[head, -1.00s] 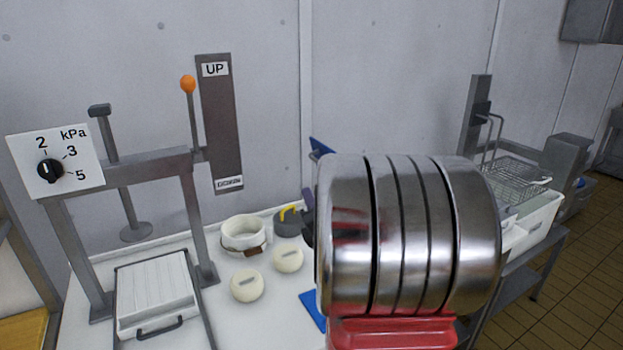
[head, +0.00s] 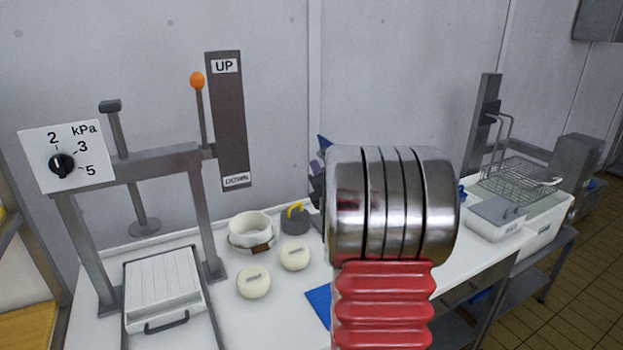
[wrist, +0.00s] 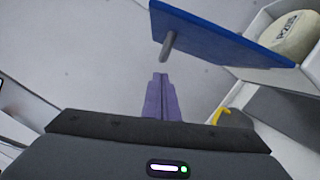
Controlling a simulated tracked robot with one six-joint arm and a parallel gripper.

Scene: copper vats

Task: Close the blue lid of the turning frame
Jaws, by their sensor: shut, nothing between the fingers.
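The blue lid (wrist: 225,32) shows at the top of the wrist view, standing open from the white turning frame (wrist: 312,65). A grey peg (wrist: 168,45) sticks out from the lid's left end. A pale round cheese with dark lettering (wrist: 292,38) sits in the frame. My gripper (wrist: 160,78) has purple fingers, shut and empty, just below the peg in the picture; I see no contact. In the head view only a blue corner of the lid (head: 324,143) shows beside my silver arm, which hides the frame. A bit of my gripper (head: 317,178) shows there too.
On the white table stand a press with a slatted white box (head: 165,280), a white pot (head: 250,232), a dark weight with yellow handle (head: 296,220) and two pale cheeses (head: 253,282). A blue mat (head: 319,303) lies ahead. A lidded tub (head: 496,218) and wire basket (head: 520,178) stand right.

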